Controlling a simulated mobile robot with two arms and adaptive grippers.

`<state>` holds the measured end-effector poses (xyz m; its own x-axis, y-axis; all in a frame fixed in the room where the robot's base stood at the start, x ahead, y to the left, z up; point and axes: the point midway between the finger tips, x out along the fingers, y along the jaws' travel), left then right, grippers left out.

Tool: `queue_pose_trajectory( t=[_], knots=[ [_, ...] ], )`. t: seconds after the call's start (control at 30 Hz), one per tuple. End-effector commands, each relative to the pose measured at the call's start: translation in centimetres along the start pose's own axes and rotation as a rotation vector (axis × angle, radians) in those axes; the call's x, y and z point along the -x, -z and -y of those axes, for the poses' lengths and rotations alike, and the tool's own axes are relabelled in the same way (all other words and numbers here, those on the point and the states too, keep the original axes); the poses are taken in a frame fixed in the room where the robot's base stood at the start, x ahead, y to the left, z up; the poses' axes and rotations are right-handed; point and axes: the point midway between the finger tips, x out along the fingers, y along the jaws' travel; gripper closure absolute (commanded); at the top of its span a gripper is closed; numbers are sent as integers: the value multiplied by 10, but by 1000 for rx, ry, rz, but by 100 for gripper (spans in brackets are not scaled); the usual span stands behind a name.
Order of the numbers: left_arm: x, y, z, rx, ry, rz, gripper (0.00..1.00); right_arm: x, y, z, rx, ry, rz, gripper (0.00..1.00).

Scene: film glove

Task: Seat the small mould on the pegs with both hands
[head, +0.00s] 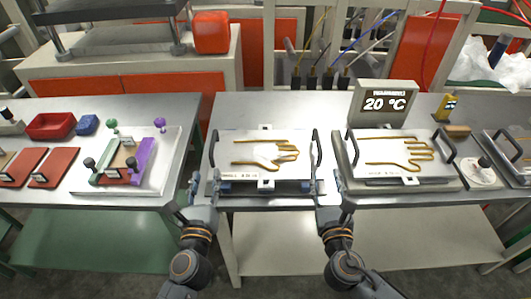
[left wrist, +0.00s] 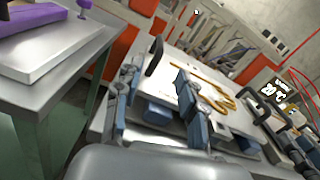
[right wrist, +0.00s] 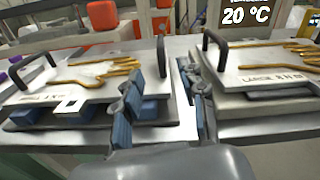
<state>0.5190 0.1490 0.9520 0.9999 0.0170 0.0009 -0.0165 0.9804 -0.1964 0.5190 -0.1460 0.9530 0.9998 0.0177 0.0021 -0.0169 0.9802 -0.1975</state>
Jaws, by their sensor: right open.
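The small mould (head: 240,144) is a white plate with a gold hand outline, two dark side handles and tabs front and back. It lies over a dark base with blue blocks (right wrist: 149,109) under its edge; I cannot see whether pegs pass through the tabs. My left gripper (head: 204,186) is open at the mould's front left corner, its fingers apart near the left handle (left wrist: 154,56). My right gripper (head: 326,184) is open at the front right corner, its fingers apart near the right handle (right wrist: 161,56). Neither gripper visibly grips a handle.
The large mould (head: 395,146) sits close on the right, with a narrow gap beside my right gripper. A 20 °C display (head: 384,102) stands behind. A left table holds a white board (head: 160,180) with coloured parts. Tools hang on the rack behind.

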Motion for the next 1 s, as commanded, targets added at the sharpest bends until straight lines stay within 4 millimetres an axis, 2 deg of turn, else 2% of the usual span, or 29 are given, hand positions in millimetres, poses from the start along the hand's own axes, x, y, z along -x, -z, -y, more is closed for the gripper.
queue_pose_trajectory(
  t=[0.03,0.3,0.5,0.7,1.0],
  knots=[
    [-12,-1,0,-1,1,4,60,-11,-1,0,0,3,2,59],
    [-65,-1,0,-3,0,3,60,-65,-1,0,-2,2,2,59],
    [-95,-1,0,-2,1,2,60,-95,0,0,-2,2,0,59],
    [-109,0,0,-1,1,1,60,-108,0,0,-2,1,-1,59],
    [-110,0,0,-1,0,0,60,-110,0,0,-3,1,-1,59]
  ],
)
